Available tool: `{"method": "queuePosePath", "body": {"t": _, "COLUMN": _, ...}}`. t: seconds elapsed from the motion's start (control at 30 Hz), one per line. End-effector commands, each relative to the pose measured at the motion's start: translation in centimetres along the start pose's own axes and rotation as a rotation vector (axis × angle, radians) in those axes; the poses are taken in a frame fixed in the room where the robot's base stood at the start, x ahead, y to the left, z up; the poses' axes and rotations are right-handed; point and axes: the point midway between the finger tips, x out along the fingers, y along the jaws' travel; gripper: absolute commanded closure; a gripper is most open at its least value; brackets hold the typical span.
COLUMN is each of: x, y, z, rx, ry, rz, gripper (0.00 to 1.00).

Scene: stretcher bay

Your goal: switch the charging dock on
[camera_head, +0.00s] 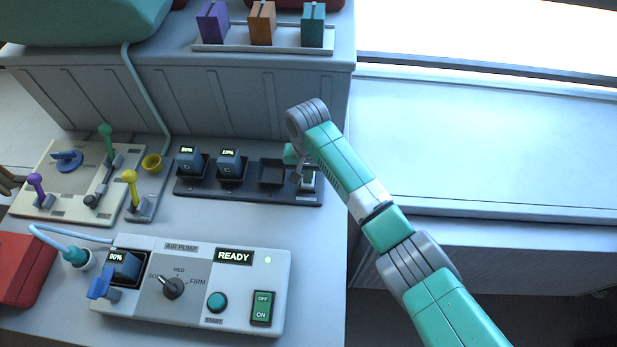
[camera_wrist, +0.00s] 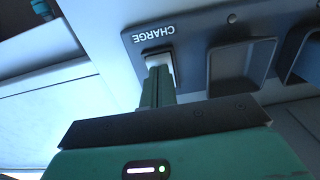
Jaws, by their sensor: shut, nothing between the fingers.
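The charging dock (camera_head: 245,193) is a dark strip on the bench, with two dark blue battery packs (camera_head: 192,163) under small displays and an empty bay (camera_head: 271,173) to their right. Its pale switch (camera_head: 308,181) sits at the right end; the wrist view shows the switch (camera_wrist: 163,57) beside the word CHARGE. My gripper (camera_head: 297,178) is shut and empty, pointing down at the dock's right end. In the wrist view the closed fingers (camera_wrist: 158,72) overlap part of the switch. I cannot tell whether they touch it, or which way it is set.
An air pump box (camera_head: 137,312) with a knob, a START button and an OFF/ON switch stands in front. A lever panel (camera_head: 50,163) is at left. Behind rises a grey ribbed block (camera_head: 230,95) bearing a rack (camera_head: 262,47) of coloured blocks. A red case (camera_head: 20,275) is at lower left.

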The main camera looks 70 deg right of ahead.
Motion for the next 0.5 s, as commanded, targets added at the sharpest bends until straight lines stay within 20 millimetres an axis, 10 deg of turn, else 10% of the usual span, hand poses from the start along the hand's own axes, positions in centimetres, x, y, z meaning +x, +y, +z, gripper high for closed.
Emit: {"method": "queuePosePath", "body": {"t": 0.5, "x": 0.84, "y": 0.00, "z": 0.02, "rx": 0.000, "ry": -0.001, "rz": 0.001, "gripper": 1.00}}
